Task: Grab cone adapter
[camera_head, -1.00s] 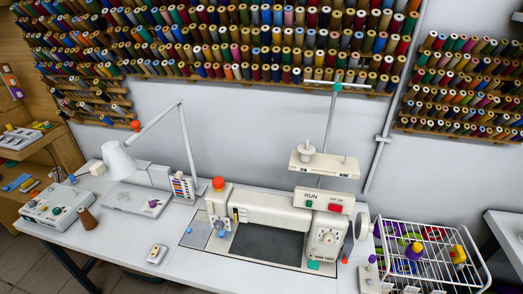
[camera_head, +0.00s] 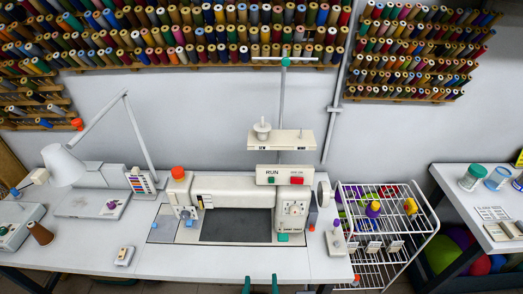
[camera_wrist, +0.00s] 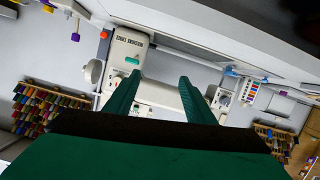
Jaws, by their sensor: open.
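I cannot tell for sure which thing is the cone adapter. A brown cone (camera_head: 39,233) stands upright on the left of the white sewing table. A small white cone-like piece (camera_head: 262,130) sits on the spool shelf above the sewing machine. My gripper (camera_head: 260,284) shows only as two green fingertips at the bottom edge of the head view, in front of the table's front edge. In the wrist view my gripper (camera_wrist: 160,78) is open and empty, its green fingers spread, with the sewing machine beyond them. It touches none of these things.
The sewing machine (camera_head: 234,195) fills the table's middle. A white lamp (camera_head: 62,165) and a control box (camera_head: 14,222) stand at left. A wire rack (camera_head: 380,275) with purple and yellow items stands at right, before a second table (camera_head: 455,192). The front table strip is mostly clear.

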